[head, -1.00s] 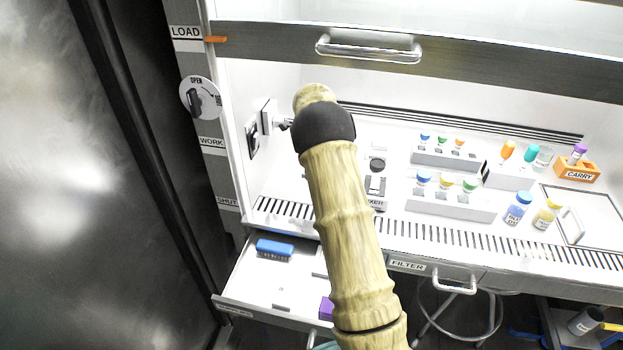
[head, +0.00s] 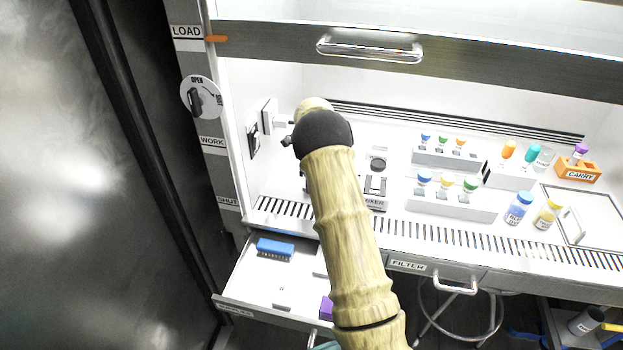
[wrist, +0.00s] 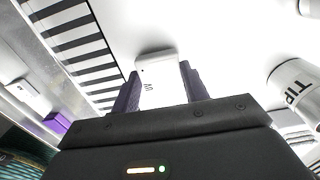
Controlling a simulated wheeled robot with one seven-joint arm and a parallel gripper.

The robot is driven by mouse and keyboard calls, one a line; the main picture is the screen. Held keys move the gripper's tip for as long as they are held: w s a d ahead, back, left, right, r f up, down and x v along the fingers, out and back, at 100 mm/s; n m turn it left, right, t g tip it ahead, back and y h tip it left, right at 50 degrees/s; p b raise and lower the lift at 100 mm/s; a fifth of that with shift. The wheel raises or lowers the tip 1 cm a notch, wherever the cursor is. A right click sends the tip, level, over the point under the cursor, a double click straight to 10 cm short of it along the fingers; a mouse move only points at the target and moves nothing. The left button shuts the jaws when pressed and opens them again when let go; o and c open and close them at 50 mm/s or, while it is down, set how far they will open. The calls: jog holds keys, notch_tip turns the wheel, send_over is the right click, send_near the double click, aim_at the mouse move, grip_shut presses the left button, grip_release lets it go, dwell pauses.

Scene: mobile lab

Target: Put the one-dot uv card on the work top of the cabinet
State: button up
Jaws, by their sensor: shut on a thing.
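My gripper (wrist: 160,76) is shut on a white card (wrist: 160,88), held upright between its two dark fingers in the wrist view. Faint dark marks show low on the card; its dot cannot be made out. The card and fingers are over the white work top, just inside the slotted front grille (wrist: 80,42). In the head view my arm hides the gripper and card. The cabinet work top (head: 398,216) spreads to the right of my arm. I cannot tell whether the card touches it.
The raised sash with its handle (head: 370,48) crosses above. An open drawer (head: 250,290) at lower left holds a blue rack (head: 275,248) and a purple block (head: 326,308). Vial racks (head: 450,205) and bottles (head: 518,208) stand right. A TIP container (wrist: 295,88) is close beside my gripper.

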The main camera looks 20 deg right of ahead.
jog(key=shift+f, duration=0.25)
jog(key=o, duration=1)
jog(key=shift+c, duration=0.2)
jog(key=shift+r, duration=4.4)
